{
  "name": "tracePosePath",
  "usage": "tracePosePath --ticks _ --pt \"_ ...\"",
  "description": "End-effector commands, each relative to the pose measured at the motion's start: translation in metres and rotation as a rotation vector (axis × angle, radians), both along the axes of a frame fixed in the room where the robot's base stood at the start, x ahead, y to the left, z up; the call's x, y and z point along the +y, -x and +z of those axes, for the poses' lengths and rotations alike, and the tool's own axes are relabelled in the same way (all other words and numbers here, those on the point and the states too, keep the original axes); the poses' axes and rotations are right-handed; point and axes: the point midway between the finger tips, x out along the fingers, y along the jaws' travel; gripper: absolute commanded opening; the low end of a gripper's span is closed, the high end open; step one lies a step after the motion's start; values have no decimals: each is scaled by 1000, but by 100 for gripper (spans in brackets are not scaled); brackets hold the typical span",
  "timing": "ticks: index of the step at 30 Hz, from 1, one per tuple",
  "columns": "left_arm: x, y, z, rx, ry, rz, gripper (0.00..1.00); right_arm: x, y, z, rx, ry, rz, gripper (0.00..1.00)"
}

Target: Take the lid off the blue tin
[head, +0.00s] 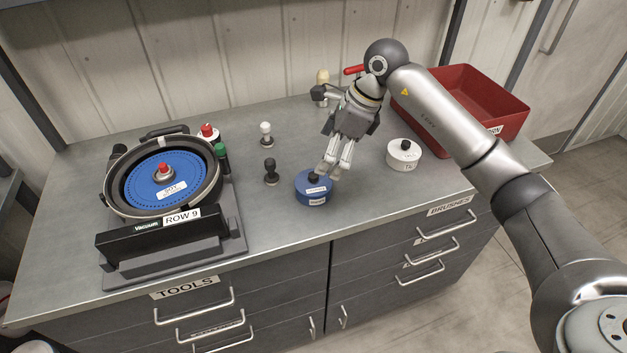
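The blue tin (312,194) stands on the grey worktop near its front edge, with its lid on and white labels on its top and side. My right gripper (328,173) points down at the tin's top, its fingertips over the right part of the lid. The fingers partly cover the lid, and a dark knob shows beside them. I cannot tell whether the fingers touch or grip the knob. My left gripper is not in view.
A white tin (404,159) with a black knob stands to the right, before a red bin (468,92). A seed meter (165,178) with a blue disc sits on a stand at left. Small black (271,172) and white (265,133) knobbed pieces stand between.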

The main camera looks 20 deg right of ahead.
Motion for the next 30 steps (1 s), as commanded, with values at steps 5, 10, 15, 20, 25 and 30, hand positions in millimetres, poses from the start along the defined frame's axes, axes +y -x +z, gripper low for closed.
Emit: tracePosePath --ticks 5,10,15,20,25,30 --pt "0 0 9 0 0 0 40 11 -4 -24 4 -4 1 100" --pt "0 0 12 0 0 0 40 15 -6 -35 2 -5 1 100" --pt "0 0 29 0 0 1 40 23 -14 -54 6 -7 0 100" --pt "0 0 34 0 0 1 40 29 -18 -74 2 -5 1 100" --pt "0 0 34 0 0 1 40 31 -19 -81 0 -4 2 100" --pt "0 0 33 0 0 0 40 31 -19 -81 0 -4 2 95"
